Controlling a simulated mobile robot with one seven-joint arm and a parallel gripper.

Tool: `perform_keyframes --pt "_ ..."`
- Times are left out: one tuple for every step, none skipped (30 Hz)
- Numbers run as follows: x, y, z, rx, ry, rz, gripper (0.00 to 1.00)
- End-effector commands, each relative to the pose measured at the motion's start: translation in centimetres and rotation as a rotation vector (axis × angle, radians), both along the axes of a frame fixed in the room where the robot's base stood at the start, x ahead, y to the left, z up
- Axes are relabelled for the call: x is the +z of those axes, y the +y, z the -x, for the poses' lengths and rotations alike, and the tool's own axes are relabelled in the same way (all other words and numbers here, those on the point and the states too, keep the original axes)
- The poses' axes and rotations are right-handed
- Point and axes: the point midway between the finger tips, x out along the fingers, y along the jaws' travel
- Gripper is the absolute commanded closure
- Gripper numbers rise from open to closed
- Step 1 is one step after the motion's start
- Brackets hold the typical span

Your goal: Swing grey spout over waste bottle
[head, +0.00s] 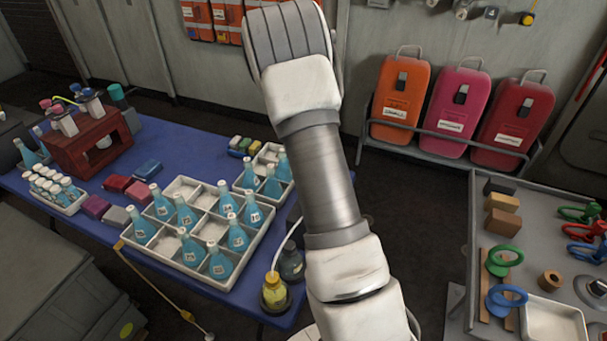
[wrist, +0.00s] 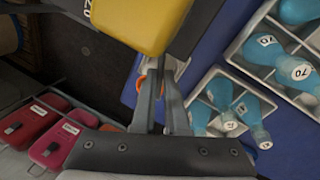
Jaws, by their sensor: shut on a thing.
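In the wrist view the two fingers of my gripper (wrist: 160,72) are close together, shut on a narrow part that looks like the grey spout; it is mostly hidden between them. A large yellow block in a dark housing (wrist: 140,22) with a white marking is close beyond the fingertips. In the head view my arm hides the gripper and the spout. A flask with yellow contents (head: 274,293) and a thin white tube stands at the table's front edge. A dark grey bottle (head: 291,263) stands just behind it. I cannot tell which is the waste bottle.
White divided trays (head: 190,262) with several blue flasks lie on the blue table (head: 130,180), left of my arm. A dark red rack (head: 92,145) stands farther left. A grey bench (head: 475,215) with coloured rings is at right. Cases (head: 400,98) stand along the back wall.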

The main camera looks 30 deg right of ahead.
Motion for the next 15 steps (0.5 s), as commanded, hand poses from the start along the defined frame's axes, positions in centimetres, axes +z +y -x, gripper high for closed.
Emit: perform_keyframes --pt "0.06 -0.25 0.07 -0.032 -0.001 0.001 1.00" --pt "0.06 -0.36 0.15 -0.048 -0.001 0.000 1.00" --pt "0.06 -0.51 0.22 -0.069 -0.001 0.001 1.00" --pt "0.07 -0.61 0.27 -0.086 -0.002 0.001 1.00" --pt "0.07 -0.69 0.33 -0.099 -0.002 0.001 1.00" --pt "0.08 -0.80 0.40 -0.116 -0.002 0.001 1.00" --pt "0.09 -0.87 0.44 -0.127 -0.002 0.001 1.00" --pt "0.09 -0.93 0.49 -0.137 -0.002 0.001 1.00" --pt "0.10 -0.99 0.54 -0.148 -0.002 0.001 1.00" --pt "0.09 -1.03 0.59 -0.156 -0.002 0.001 1.00" --pt "0.09 -1.07 0.61 -0.163 -0.001 0.001 1.00" --pt "0.09 -1.11 0.65 -0.171 -0.002 0.001 1.00" --pt "0.09 -1.13 0.67 -0.176 -0.001 0.001 1.00" --pt "0.08 -1.15 0.68 -0.180 -0.003 0.000 1.00" --pt "0.08 -1.17 0.71 -0.184 -0.003 0.000 1.00"
